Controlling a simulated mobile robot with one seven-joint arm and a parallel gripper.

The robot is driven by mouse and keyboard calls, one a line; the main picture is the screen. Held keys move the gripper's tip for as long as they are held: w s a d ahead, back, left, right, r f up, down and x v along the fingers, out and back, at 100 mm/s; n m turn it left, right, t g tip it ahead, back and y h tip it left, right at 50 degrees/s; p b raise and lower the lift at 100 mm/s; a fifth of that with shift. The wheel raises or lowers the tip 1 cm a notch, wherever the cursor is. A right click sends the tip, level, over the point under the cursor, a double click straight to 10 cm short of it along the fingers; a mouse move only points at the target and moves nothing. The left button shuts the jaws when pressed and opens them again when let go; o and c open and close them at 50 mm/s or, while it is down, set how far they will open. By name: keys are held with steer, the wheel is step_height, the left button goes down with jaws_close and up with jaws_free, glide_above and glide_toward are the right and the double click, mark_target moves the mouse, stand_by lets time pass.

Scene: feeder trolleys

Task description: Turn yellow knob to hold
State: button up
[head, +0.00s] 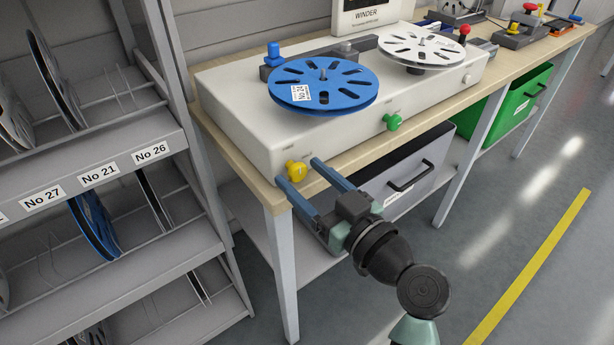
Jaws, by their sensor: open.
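The yellow knob (296,171) is on the front face of the white winder (236,128), near its left end. Small lettering beside the knob is too small to read. My gripper (298,171) is open, with its two blue fingers reaching up toward the winder's front. One fingertip is just below and left of the knob, the other to its right. I cannot tell whether either finger touches the knob.
A blue reel (340,88) and a white reel (425,45) sit on the winder. A green knob (393,122) is farther right on its front. The bench edge (262,200) runs under my fingers. A labelled reel rack (100,150) stands at left; open floor lies right.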

jaws_close()
steer(key=shift+m, duration=0.4)
steer(key=m+p, duration=0.1)
steer(key=m, duration=0.3)
steer(key=shift+d+r+m+p, duration=0.1)
steer(key=shift+m+p, duration=0.2)
steer(key=shift+p, duration=0.05)
steer(key=m+p, duration=0.2)
steer(key=m, duration=0.2)
steer(key=shift+m, duration=0.3)
steer(key=m+p, duration=0.2)
steer(key=m, duration=0.1)
steer(key=shift+d+m, duration=0.1)
steer(key=shift+m, duration=0.2)
steer(key=m+p, duration=0.3)
steer(key=m, duration=0.1)
steer(key=shift+f, duration=0.25)
steer(key=shift+m, duration=0.3)
